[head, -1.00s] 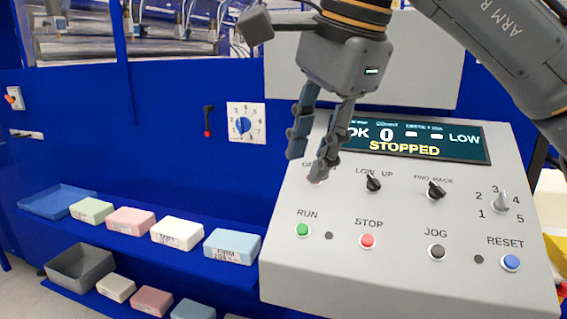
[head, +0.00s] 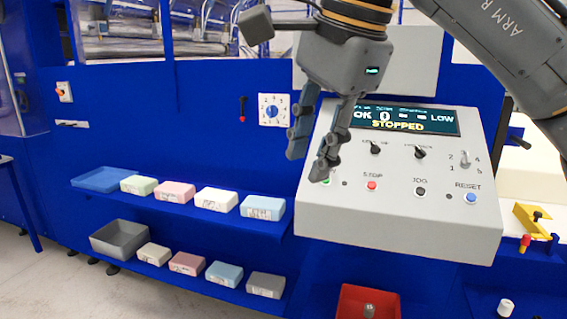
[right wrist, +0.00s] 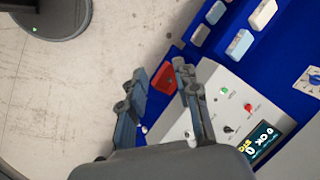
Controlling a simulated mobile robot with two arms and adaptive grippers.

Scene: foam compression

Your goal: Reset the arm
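My right gripper (head: 307,165) comes in from the upper right in the head view, in front of the left part of the grey control panel (head: 390,215). Its two fingers point down and stand apart, with nothing between them; they also show apart in the right wrist view (right wrist: 160,72). One fingertip partly hides the green RUN button. The red STOP button (head: 371,185), dark JOG button (head: 420,191) and blue RESET button (head: 471,197) are in plain sight. The display (head: 410,119) reads STOPPED. My left gripper is not in view.
Pale foam blocks (head: 216,201) line a blue upper shelf, with more on the lower shelf beside a grey bin (head: 119,240). A red bin (head: 368,301) stands below the panel. A yellow fixture (head: 531,218) is at right. The floor at lower left is clear.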

